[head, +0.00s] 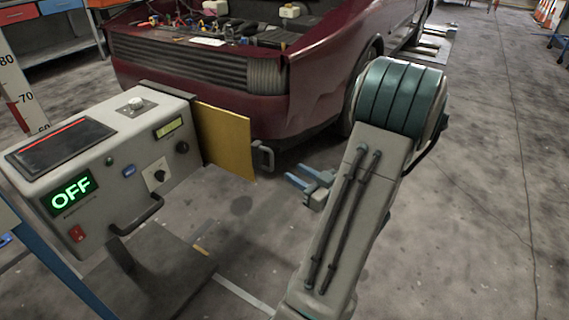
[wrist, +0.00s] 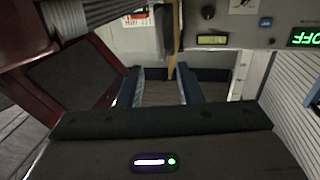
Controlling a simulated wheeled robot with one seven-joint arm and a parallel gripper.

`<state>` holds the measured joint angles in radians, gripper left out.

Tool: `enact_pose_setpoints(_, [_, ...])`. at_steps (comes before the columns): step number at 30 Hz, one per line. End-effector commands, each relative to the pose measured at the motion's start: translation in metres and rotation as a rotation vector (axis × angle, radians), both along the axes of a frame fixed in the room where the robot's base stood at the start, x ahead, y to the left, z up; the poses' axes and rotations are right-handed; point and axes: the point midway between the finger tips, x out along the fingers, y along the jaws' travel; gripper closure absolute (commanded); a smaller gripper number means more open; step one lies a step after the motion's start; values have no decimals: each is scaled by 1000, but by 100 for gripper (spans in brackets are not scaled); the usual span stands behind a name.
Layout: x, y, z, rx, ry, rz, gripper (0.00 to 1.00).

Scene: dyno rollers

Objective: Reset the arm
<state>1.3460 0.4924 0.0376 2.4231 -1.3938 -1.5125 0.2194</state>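My gripper (head: 299,175) has two blue fingers spread apart in the head view, with nothing held between them. It is low over the floor, just right of the dark handle (head: 263,157) on the yellow panel (head: 226,140) and apart from it. In the wrist view my gripper (wrist: 159,70) also shows open, with the narrow edge of the yellow panel (wrist: 172,55) beyond the fingers. My arm is bent, its teal-banded joint high at the right of the head view.
A grey control box (head: 110,160) with a green OFF display (head: 70,192) stands at left, its yellow panel swung outward. A dark red car (head: 320,85) with an open engine bay is close behind my gripper. Concrete floor (head: 480,210) is clear at right.

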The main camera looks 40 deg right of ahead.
Motion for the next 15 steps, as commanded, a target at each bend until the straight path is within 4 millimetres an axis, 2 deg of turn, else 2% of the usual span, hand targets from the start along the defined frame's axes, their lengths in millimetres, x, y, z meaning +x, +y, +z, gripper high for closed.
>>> enact_pose_setpoints(6, [-17, -1, 0, 1, 0, 0, 68])
enact_pose_setpoints(15, [-18, -1, 0, 0, 0, 0, 68])
